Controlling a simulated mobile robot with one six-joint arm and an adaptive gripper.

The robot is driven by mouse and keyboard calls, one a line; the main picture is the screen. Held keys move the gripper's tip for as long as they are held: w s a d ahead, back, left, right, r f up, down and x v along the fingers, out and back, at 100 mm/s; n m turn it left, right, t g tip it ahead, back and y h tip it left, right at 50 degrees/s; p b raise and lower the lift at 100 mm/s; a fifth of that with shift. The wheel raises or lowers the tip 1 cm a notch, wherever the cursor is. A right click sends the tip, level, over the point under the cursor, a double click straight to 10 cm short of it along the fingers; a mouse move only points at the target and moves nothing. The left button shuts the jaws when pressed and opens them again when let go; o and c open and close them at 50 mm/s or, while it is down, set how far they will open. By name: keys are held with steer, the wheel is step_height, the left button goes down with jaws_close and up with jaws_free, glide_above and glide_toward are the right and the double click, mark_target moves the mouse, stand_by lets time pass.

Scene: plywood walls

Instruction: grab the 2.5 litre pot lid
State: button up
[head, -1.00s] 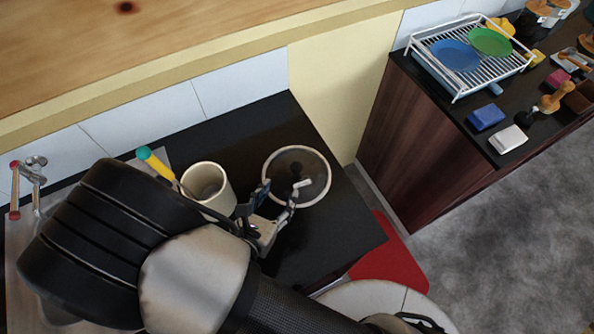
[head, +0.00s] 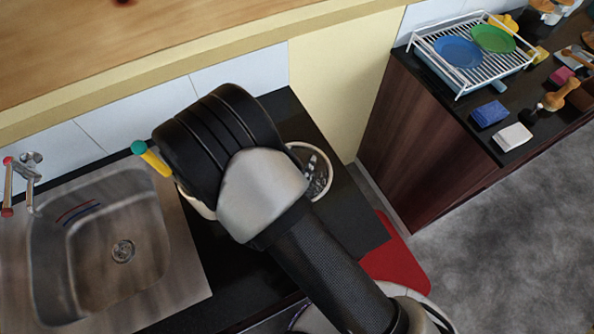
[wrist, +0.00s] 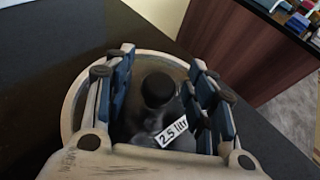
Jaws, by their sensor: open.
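The pot lid (wrist: 80,108) lies on the black counter, round with a pale rim and a dark centre. In the wrist view its black knob (wrist: 158,90) stands up, with a white "2.5 litr" label (wrist: 172,132) beside it. My gripper (wrist: 160,82) is open, with its blue-padded fingers on either side of the knob. I cannot tell whether they touch it.
A metal sink (head: 95,255) is at the left. A pale pot (head: 200,207) and a yellow-and-teal-handled tool (head: 152,158) are partly behind my arm. A dish rack (head: 470,55) with plates stands on the separate dark counter at the right. The black counter right of the lid is clear.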

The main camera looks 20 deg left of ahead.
steer(key=shift+c, duration=0.5)
jaws_close()
